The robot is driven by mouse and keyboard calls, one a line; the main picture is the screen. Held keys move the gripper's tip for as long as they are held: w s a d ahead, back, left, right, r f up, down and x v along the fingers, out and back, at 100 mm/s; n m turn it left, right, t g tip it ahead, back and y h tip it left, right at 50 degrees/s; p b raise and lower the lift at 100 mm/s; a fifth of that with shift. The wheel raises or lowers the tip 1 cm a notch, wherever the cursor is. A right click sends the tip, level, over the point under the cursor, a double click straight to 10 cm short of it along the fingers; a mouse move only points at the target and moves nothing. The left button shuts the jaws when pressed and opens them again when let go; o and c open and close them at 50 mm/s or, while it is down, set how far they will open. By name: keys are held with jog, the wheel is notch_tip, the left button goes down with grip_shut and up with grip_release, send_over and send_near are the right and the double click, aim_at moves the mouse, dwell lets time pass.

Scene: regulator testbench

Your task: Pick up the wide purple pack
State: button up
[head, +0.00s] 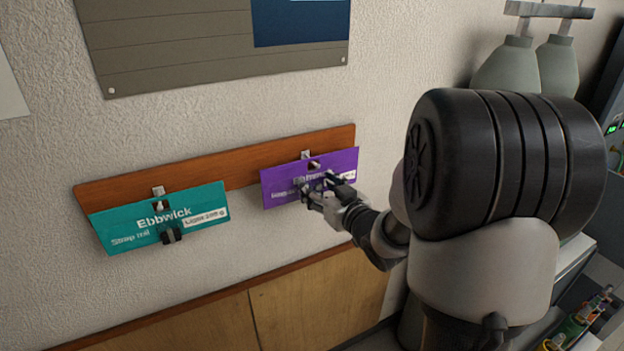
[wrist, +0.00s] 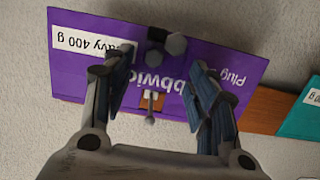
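The wide purple pack (head: 335,167) hangs from a metal hook on a wooden rail, slightly tilted in the picture. My gripper (head: 318,190) is in front of its lower part and hides some of its print. In the wrist view the purple pack (wrist: 80,75) appears upside down, with a white "Heavy 400 g" label. My gripper (wrist: 160,66) is open there, its two fingers spread across the pack's face. A dark clip-like piece (wrist: 166,44) with rounded grey ends shows between and beyond the fingertips. Whether the fingers touch the pack, I cannot tell.
A teal pack (head: 150,220) marked "Ebbwick" hangs on the same wooden rail (head: 238,172) to the left, with a dark clip at its lower edge. A grey board (head: 170,55) is above. Wooden panelling (head: 200,325) runs below.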

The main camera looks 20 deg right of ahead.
jog(key=c, duration=1.1)
jog(key=shift+r, duration=0.1)
grip_shut()
